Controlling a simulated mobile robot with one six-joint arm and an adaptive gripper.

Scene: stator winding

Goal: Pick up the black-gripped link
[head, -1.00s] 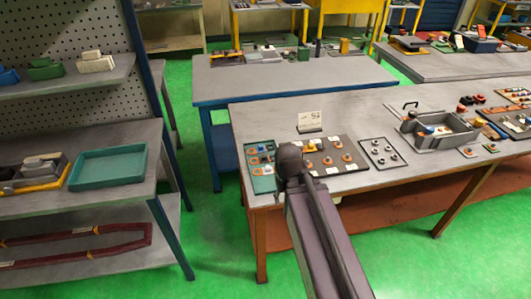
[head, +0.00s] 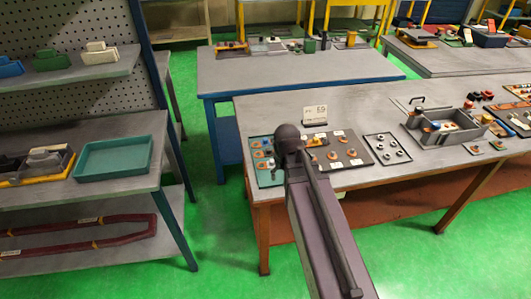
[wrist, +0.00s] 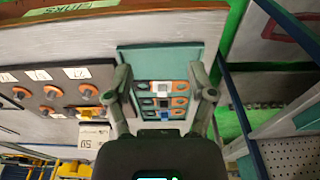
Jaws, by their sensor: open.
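A teal tray (wrist: 190,54) lies at the left end of the front workbench and also shows in the head view (head: 268,180). It holds several links with orange ring ends in rows. The link in the middle row (wrist: 163,102) has a dark centre that may be the black grip; the centres are too small to be sure. Other rows show pale or blue centres, such as the upper link (wrist: 180,86). My gripper (wrist: 160,72) is open and empty, its fingers on either side of the links in the wrist view. My arm hides the gripper in the head view.
Beside the tray lies a dark board (wrist: 62,92) with orange ring parts and white labels. A small card (head: 315,114) stands behind it. A plate of nuts (head: 387,148) and a grey bin (head: 470,134) lie farther right. The bench behind the tray is clear.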

